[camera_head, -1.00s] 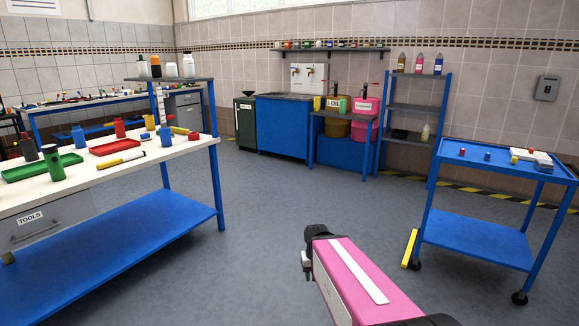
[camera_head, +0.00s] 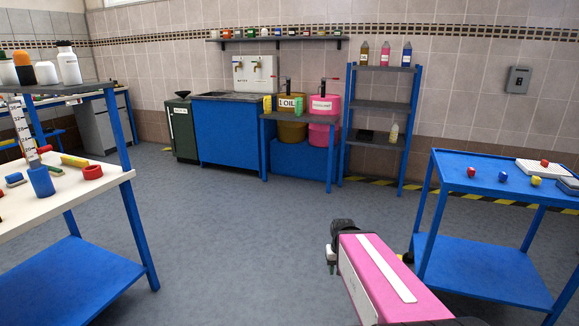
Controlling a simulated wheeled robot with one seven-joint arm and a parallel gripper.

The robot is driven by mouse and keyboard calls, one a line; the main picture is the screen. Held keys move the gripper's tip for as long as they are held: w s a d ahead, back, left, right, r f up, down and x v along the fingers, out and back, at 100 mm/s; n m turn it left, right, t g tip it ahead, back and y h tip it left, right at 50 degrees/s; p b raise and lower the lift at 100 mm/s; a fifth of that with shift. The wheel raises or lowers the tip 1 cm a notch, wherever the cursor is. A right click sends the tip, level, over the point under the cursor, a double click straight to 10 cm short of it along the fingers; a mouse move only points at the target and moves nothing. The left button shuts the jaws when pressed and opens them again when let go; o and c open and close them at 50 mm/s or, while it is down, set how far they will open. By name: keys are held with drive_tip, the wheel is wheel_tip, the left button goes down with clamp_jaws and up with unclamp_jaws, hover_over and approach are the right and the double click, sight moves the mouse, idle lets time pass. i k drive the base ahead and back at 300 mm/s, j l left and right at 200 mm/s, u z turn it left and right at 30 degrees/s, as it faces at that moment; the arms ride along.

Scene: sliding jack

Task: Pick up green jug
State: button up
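A small green jug (camera_head: 299,107) stands on the grey top of a blue-legged table (camera_head: 268,118) at the back, right of a yellow jug (camera_head: 267,104). It is in front of the big containers and small in view, so its handle is not clear. My gripper (camera_head: 331,257), at the end of my pink arm in the lower right, is far in front of that table and touches nothing that I can see. Its fingers are too small and turned away to show whether they are open.
A white-topped workbench (camera_head: 60,205) stands at the left. A blue cart (camera_head: 470,182) with small coloured pieces is at the right, close to my arm. A blue shelf (camera_head: 380,105) with bottles is beside the back table. The grey floor (camera_head: 235,225) between is clear.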

sight(298, 107)
drive_tip(key=i, duration=1.95)
